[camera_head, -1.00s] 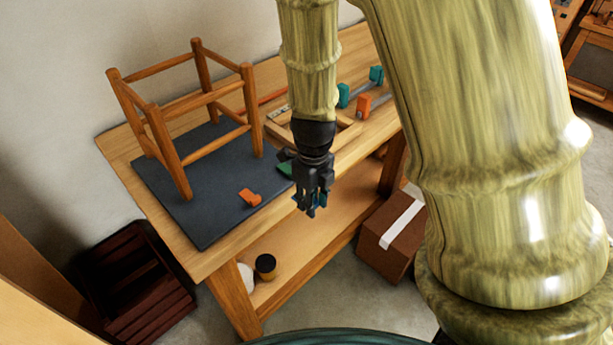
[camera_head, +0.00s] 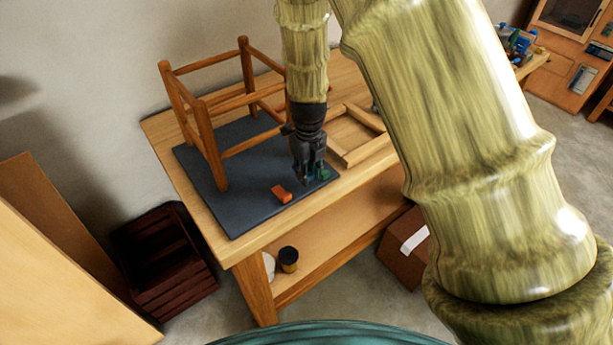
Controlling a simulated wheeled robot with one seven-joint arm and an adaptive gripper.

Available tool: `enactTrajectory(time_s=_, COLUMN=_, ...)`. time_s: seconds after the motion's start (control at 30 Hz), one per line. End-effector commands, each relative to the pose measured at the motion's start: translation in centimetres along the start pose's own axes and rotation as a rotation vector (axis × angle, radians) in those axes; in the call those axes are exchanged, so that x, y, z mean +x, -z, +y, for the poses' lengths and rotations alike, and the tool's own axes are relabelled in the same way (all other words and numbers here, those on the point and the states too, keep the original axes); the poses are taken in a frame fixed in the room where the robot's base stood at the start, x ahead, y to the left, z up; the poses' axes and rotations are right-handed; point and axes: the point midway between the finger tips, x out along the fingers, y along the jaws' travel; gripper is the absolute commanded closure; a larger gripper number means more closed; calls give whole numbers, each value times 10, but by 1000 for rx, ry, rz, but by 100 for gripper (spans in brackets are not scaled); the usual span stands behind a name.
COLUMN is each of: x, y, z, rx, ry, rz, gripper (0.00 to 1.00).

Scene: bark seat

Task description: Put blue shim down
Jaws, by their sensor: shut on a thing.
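My gripper (camera_head: 309,178) points down over the right part of the dark mat (camera_head: 235,212) on the workbench. It is shut on the blue shim, which is mostly hidden between the fingers; only a small bluish bit shows at the tips. I cannot tell whether the shim touches the mat. A green shim (camera_head: 323,173) lies on the mat just right of the fingers, partly covered by them. An orange shim (camera_head: 281,194) lies on the mat to the left of the gripper.
A wooden stool frame (camera_head: 208,140) stands on the mat's left part. A shallow wooden tray frame (camera_head: 344,157) lies on the bench (camera_head: 231,252) to the right. Bare mat shows around the orange shim.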

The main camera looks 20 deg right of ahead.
Motion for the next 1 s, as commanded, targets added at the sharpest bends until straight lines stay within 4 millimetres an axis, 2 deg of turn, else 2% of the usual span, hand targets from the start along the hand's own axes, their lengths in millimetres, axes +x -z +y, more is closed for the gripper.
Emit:
enactTrajectory(time_s=0.27, x=8, y=-5, z=0, rx=-1, ry=0, rz=1, gripper=83)
enactTrajectory(time_s=0.6, x=35, y=-4, z=0, rx=0, ry=0, rz=1, gripper=83)
enactTrajectory(time_s=0.97, x=39, y=-4, z=0, rx=1, ry=1, rz=1, gripper=83)
enactTrajectory(time_s=1.0, x=39, y=-4, z=0, rx=0, ry=1, rz=1, gripper=70)
